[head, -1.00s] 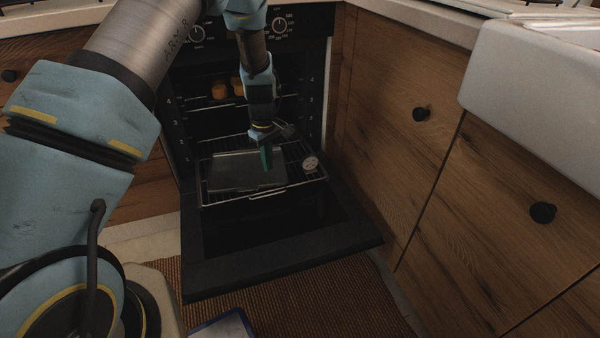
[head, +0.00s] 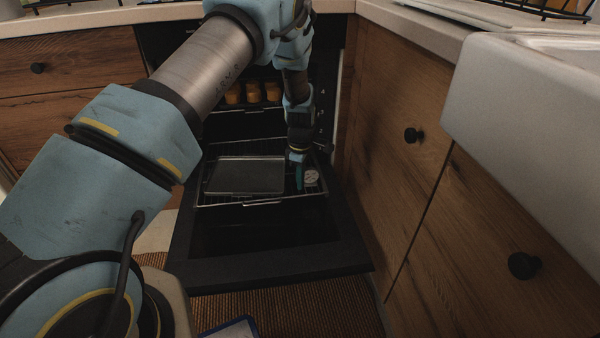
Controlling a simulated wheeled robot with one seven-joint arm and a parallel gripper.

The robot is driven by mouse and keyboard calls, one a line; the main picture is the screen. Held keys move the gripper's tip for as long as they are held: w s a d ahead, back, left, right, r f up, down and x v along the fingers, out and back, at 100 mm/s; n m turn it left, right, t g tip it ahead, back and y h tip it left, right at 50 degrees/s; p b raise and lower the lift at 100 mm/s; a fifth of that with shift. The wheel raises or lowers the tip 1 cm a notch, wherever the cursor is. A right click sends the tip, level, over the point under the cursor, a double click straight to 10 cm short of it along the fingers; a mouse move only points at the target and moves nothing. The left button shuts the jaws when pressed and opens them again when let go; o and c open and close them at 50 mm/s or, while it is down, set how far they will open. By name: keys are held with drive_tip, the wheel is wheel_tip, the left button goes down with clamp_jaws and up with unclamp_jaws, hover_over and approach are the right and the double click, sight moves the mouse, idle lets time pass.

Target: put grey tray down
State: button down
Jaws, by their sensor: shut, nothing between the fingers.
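The grey tray (head: 246,177) is a flat, dark rectangle lying on the pulled-out wire rack (head: 225,201) of the open oven. My gripper (head: 299,178) points down just to the right of the tray, above the rack, with its teal fingers close together. It is shut and holds nothing. A small gap shows between the fingers and the tray's right edge.
Several orange-brown items (head: 252,93) stand on a higher rack inside. The oven door (head: 270,262) hangs open below. Wooden cabinets (head: 385,150) close in the right side.

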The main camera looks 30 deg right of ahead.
sight(279, 188)
wheel_tip(279, 188, down, 4)
drive_tip(key=shift+r, duration=0.1)
drive_tip(key=shift+w+a, duration=0.9)
drive_tip(key=shift+w, duration=0.05)
drive_tip(key=shift+w+a, duration=0.45)
drive_tip(key=shift+w, duration=0.1)
drive_tip(key=w+a, duration=0.2)
drive_tip(key=shift+w+a, duration=0.25)
drive_tip(key=shift+a, duration=0.05)
drive_tip(key=shift+d, duration=0.1)
